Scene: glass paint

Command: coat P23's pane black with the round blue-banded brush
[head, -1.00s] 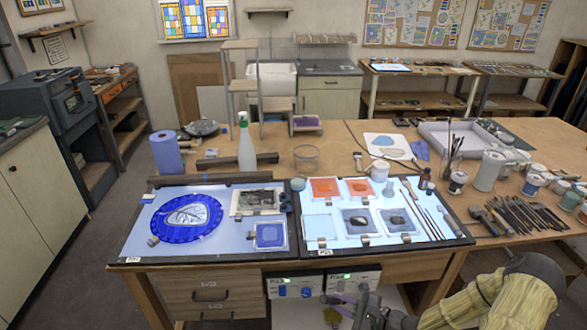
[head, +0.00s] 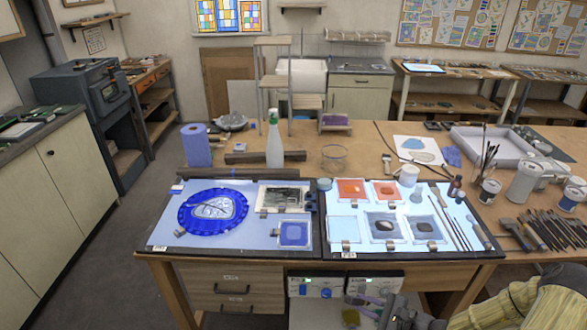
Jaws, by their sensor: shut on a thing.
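My gripper (head: 366,303) is low at the bottom edge, in front of the bench and below the tabletop. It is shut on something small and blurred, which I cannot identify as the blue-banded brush. The right light panel (head: 440,252) holds two orange panes, two grey panes with dark patches (head: 388,227) and a clear pane (head: 345,229). The left light panel (head: 180,243) holds a round blue piece (head: 213,209), a dark picture pane (head: 285,198) and a blue pane (head: 294,234). Labels are too small to read, so I cannot tell which pane is P23's.
Several thin brushes or tools (head: 447,222) lie at the right panel's right side. Behind stand a spray bottle (head: 274,145), a blue roll (head: 196,147) and a glass bowl (head: 333,158). Jars and tools crowd the right table. Two white boxes (head: 315,287) sit under the bench. Floor is clear at left.

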